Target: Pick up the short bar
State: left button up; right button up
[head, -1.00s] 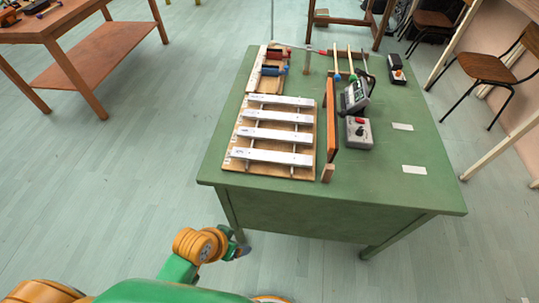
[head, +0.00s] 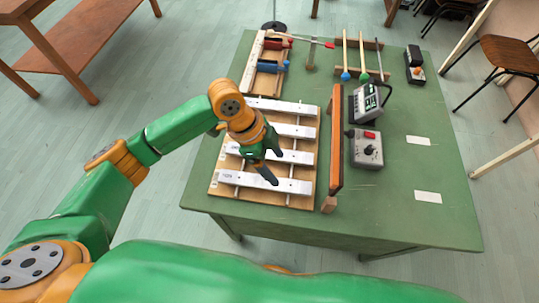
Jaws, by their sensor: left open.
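Several pale metal bars lie across a wooden frame (head: 213,187) on the green table. Another bar (head: 300,132) lies just nearer than the farthest one. My left gripper (head: 273,165) is open and empty, with its dark fingers over the nearer bars. I cannot tell its exact height above them. My left wrist and fingers hide parts of the middle bars. My right gripper is not in view.
An upright orange-brown board (head: 336,145) stands just right of the bars. Beyond it are a device with a display (head: 366,103) and a grey box (head: 366,149). A rack with red and blue cylinders (head: 271,66) and several mallets (head: 362,55) lie farther back. The table's right side is mostly clear.

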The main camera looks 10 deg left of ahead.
aim_at(288, 185)
pick_arm(q)
jog(key=shift+s+d+f, duration=0.15)
jog(key=shift+d+f, duration=0.05)
jog(key=shift+f, duration=0.15)
jog(key=shift+s+d+f+p, duration=0.4)
jog(key=shift+s+d+f, duration=0.35)
jog(key=shift+s+f, duration=0.25)
jog(key=x, duration=0.2)
jog(key=shift+d+f, duration=0.1)
jog(key=shift+f, duration=0.2)
jog(key=shift+w+f, duration=0.3)
jog(key=shift+w, duration=0.15)
jog(key=shift+s+r, duration=0.1)
jog(key=shift+s, duration=0.1)
jog(key=c, duration=0.8)
jog(key=shift+w, duration=0.1)
grip_shut()
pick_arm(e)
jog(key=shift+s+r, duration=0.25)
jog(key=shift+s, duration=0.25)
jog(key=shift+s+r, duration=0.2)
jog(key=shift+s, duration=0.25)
